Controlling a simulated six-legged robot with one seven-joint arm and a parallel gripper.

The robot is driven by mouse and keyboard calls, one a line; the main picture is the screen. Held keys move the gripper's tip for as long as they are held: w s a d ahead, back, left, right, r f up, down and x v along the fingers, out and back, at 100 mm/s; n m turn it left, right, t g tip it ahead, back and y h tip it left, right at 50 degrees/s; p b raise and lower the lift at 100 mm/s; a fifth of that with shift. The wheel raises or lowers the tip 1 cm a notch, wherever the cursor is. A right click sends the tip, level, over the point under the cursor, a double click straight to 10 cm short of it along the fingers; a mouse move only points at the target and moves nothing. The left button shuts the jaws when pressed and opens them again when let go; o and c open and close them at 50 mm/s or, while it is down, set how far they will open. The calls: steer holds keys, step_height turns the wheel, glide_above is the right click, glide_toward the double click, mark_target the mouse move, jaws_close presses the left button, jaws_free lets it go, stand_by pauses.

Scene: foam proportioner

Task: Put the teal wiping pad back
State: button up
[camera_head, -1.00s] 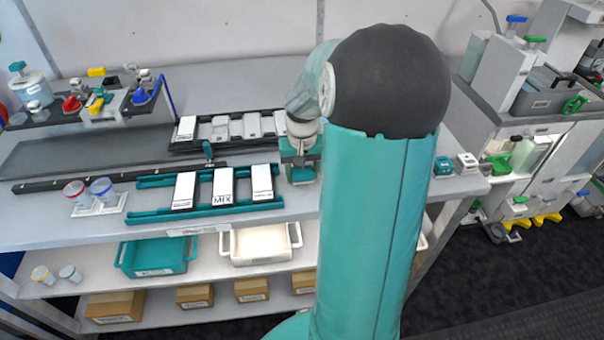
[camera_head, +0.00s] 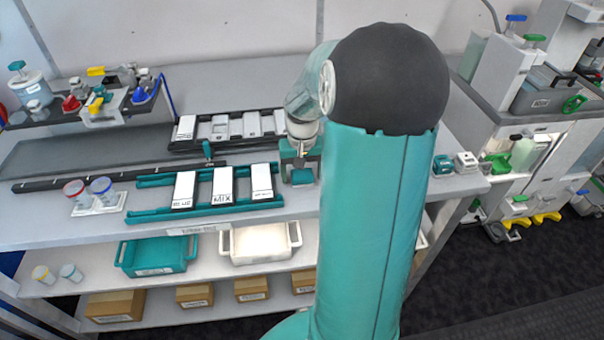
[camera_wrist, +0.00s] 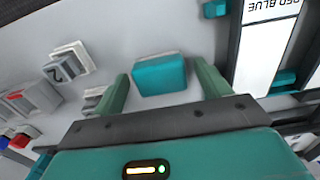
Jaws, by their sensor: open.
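The teal wiping pad (camera_wrist: 160,75) shows in the wrist view as a small teal block on the light grey bench. It lies in the gap between the two green fingers of my gripper (camera_wrist: 163,88), which stand wide apart. Bench surface shows on both sides of the pad, so the fingers do not appear closed on it. In the head view my gripper (camera_head: 300,165) is low over the bench, just right of the teal rack (camera_head: 150,215). My arm hides part of that area, and a bright teal patch below the gripper is probably the pad.
The teal rack holds white labelled cards; its end is close on the right in the wrist view. A black rack (camera_head: 185,150) stands behind. Grey numbered blocks (camera_wrist: 70,62) lie left of the pad in the wrist view. Cups (camera_head: 102,190) stand on the left.

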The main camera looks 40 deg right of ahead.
mark_target(302, 173)
step_height(302, 173, up, 12)
steer(key=f, duration=0.1)
steer(key=s+a+r+n+t+h, duration=0.1)
steer(key=a+r+n, duration=0.15)
steer(key=a, duration=0.55)
steer(key=s+a+r+n+t, duration=0.1)
steer(key=s+a+r, duration=0.15)
steer(key=a, duration=0.55)
steer(key=s+a+r+n+t+y, duration=0.1)
steer(key=s+a+n+t, duration=0.2)
steer(key=s+a, duration=0.4)
steer(key=a, duration=0.4)
steer(key=shift+t, duration=0.3)
